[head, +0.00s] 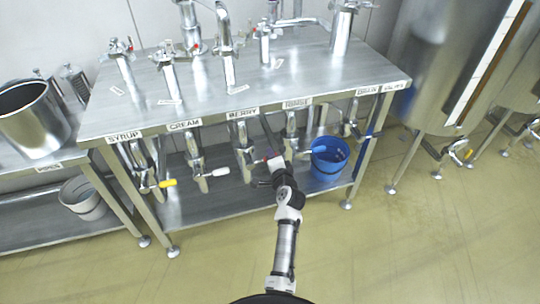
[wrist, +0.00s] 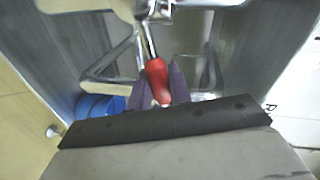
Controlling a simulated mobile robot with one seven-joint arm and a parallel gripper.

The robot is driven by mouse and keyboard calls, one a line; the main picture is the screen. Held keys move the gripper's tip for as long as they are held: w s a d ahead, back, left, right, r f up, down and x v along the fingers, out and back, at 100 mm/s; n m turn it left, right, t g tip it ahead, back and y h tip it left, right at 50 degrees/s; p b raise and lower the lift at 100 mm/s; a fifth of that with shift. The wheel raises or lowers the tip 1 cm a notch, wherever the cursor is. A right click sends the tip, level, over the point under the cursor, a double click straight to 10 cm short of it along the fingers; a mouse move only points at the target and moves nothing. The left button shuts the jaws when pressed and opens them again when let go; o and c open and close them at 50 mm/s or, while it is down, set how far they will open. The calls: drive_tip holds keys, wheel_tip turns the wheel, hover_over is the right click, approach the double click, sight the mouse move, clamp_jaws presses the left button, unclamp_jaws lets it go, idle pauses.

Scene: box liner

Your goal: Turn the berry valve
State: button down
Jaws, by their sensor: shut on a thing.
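The berry valve (head: 243,150) hangs under the table's front edge below the BERRY label (head: 243,114) in the head view. Its red handle (wrist: 157,78) fills the middle of the wrist view, on a metal stem from the valve body. My gripper (head: 272,160) is at this handle, to the right of the valve body. In the wrist view the dark fingers of my gripper (wrist: 160,92) are on both sides of the handle, shut on it. My gripper hides most of the handle in the head view.
The cream valve (head: 196,160) with a white handle and the syrup valve (head: 142,170) with a yellow handle hang to the left. The rinse valve (head: 291,140) has a blue handle and is close on the right. A blue bucket (head: 329,165) stands on the lower shelf.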

drive_tip(key=shift+w+f+m, duration=0.1)
drive_tip(key=shift+f+m, duration=0.6)
drive_tip(key=shift+m, duration=0.2)
drive_tip(key=c, duration=1.3)
unclamp_jaws()
drive_tip(key=shift+f, duration=0.1)
drive_tip(key=shift+c, duration=0.2)
drive_tip(key=b+v, duration=0.1)
drive_tip(key=v, duration=1.3)
drive_tip(key=shift+d+b, duration=0.2)
drive_tip(key=shift+b, duration=0.2)
drive_tip(key=shift+w, duration=0.15)
